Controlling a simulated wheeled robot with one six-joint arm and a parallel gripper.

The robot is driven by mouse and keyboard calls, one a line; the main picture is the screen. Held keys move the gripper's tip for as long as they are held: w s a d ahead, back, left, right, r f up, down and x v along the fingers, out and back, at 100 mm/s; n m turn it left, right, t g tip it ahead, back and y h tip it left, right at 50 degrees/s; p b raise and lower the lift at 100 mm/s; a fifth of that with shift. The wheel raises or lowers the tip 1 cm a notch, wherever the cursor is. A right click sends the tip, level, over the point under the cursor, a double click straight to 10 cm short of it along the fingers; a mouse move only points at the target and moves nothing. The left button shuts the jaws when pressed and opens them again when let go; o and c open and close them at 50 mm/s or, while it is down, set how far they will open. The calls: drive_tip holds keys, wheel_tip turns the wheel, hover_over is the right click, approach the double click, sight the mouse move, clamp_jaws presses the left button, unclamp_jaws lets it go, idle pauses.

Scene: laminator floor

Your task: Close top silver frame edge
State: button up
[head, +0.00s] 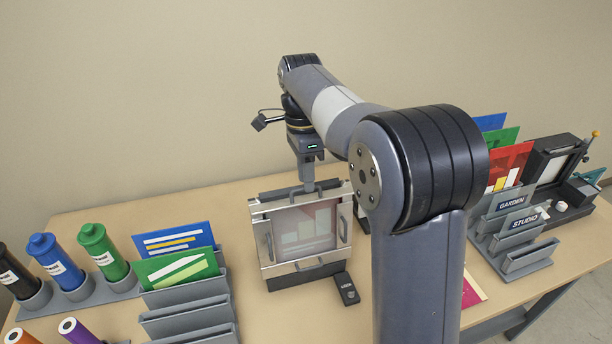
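A silver snap frame (264,249) stands on the table in the middle of the head view. A clear cover lies over a red, white and yellow picture (305,230) inside it. The top silver edge (279,204) runs along the upper side, with a dark bar just behind it. How far the top edge is tilted is unclear.
A small black device (346,289) lies in front of the frame. Blue and green cards stand in a grey rack (190,318) at left, beside capped bottles (104,252). Sign holders (515,235) and a black press (560,165) stand at right. My arm hides the table right of the frame.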

drive_tip(key=shift+f, duration=0.4)
clamp_jaws()
